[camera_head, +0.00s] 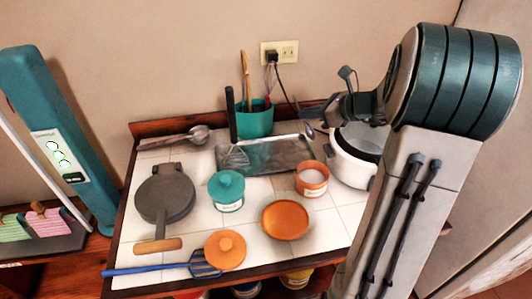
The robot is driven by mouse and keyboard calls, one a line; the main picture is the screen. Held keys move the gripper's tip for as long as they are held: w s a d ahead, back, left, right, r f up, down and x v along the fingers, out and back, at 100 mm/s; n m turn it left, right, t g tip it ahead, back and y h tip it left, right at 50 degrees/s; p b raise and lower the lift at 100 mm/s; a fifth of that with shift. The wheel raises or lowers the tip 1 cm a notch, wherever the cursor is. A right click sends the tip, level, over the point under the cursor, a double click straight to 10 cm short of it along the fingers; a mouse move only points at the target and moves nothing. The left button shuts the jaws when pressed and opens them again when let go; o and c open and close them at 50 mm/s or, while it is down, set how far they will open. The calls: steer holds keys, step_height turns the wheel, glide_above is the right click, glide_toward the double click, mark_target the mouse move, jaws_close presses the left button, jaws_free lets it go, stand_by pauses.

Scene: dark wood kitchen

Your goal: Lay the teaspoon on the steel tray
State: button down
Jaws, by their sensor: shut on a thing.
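The steel tray (278,158) lies at the back of the tiled counter, in front of the teal crock. My gripper (313,113) is above the tray's back right corner, reaching in from the right. It is shut on the teaspoon (310,131), a small metallic shape showing just below the fingers near the tray's right end. Most of the teaspoon's handle is hidden or too small to make out. I cannot tell whether the teaspoon touches the tray.
A teal crock (254,122) with utensils stands behind the tray. A white pot (350,168) is right of it. An orange-rimmed cup (312,180), teal jar (227,190) and orange dish (286,221) stand in front. A ladle (196,134) and black pan (165,194) are left.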

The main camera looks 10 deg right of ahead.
steer(key=shift+w+a+f, duration=0.65)
steer(key=shift+a+f, duration=1.05)
steer(key=shift+f, duration=0.05)
steer(key=shift+w+a+f, duration=0.65)
steer(key=shift+a+f, duration=1.05)
steer(key=shift+f, duration=0.05)
steer(key=shift+w+a+f, duration=0.65)
steer(key=shift+a+f, duration=1.05)
steer(key=shift+f, duration=0.05)
steer(key=shift+f, duration=0.2)
steer(key=c, duration=1.6)
jaws_free()
steer(key=shift+o, duration=0.2)
steer(key=shift+r, duration=0.1)
steer(key=shift+r, duration=0.2)
steer(key=v, duration=1.2)
